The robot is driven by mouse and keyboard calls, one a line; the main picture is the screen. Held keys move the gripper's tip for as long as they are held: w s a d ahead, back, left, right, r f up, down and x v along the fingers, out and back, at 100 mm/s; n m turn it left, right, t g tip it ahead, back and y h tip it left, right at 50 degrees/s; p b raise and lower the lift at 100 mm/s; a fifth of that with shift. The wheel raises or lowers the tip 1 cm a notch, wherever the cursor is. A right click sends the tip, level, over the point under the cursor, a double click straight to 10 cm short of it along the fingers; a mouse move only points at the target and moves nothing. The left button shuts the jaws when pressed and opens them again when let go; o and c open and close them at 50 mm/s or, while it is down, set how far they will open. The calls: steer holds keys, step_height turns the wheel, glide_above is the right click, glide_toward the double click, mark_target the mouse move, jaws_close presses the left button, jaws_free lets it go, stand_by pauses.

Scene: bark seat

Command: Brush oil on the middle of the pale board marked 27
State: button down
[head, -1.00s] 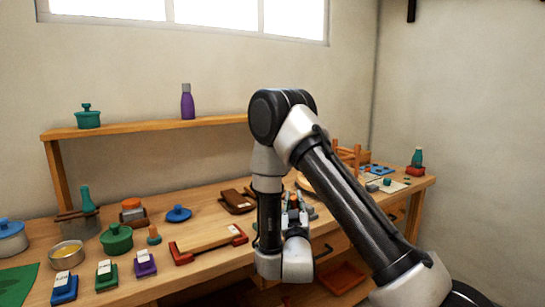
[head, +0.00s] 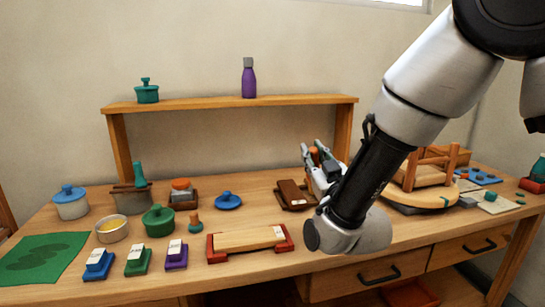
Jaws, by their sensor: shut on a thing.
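A pale board (head: 248,239) lies flat between two red end holders on the bench, left of my wrist. I cannot read a number on it. A metal bowl of yellow liquid, likely the oil (head: 112,227), stands further left. A teal handle (head: 139,173) stands upright in a grey pot with a wooden top; its lower end is hidden. My gripper (head: 318,158) is beyond my wrist, behind and right of the pale board, in the air near the dark brown blocks. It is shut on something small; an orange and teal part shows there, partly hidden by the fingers.
Blue (head: 98,265), green (head: 138,261) and purple (head: 176,256) labelled blocks line the front edge. A green lidded pot (head: 158,221) and blue lid (head: 228,201) stand behind. Dark brown blocks (head: 294,194) lie near my gripper. A wooden stool (head: 420,180) stands right. A shelf (head: 230,104) spans the back.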

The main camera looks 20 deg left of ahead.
steer(key=s+a+r+n+g+y, duration=0.1)
steer(key=s+a+n+g+y, duration=0.25)
steer(key=s+a, duration=0.4)
steer(key=shift+y, duration=0.25)
steer(key=f, duration=0.1)
steer(key=w+a+f, duration=0.1)
steer(key=f, duration=0.1)
steer(key=a+f, duration=0.1)
steer(key=f, duration=0.1)
steer(key=shift+w+f, duration=0.15)
steer(key=shift+w, duration=0.2)
steer(key=shift+s, duration=0.1)
